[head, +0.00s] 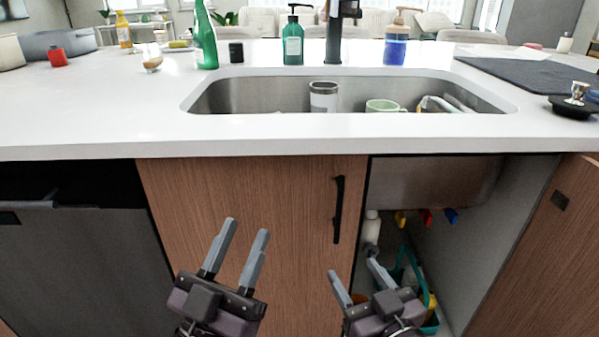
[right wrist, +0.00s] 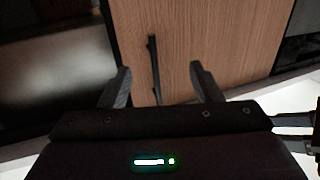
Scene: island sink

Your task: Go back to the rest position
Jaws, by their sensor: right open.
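In the head view my left gripper (head: 248,230) is in front of the closed wooden cabinet door (head: 270,195), its fingers apart with nothing between them. My right gripper (head: 352,268) is lower and to the right, near the black door handle (head: 338,209) and the open cabinet compartment. Its fingers are also apart and empty. In the right wrist view the open fingers of the right gripper (right wrist: 161,78) frame a dark handle (right wrist: 154,68) on a wooden door. I cannot tell how far the fingertips are from the door.
The white counter (head: 120,115) holds a sink (head: 262,95) with a cup (head: 323,97) and a green mug (head: 382,106). Bottles stand behind it. A teal caddy (head: 425,290) is inside the open cabinet. An open door (head: 550,260) stands at the right; a dark appliance (head: 80,260) is left.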

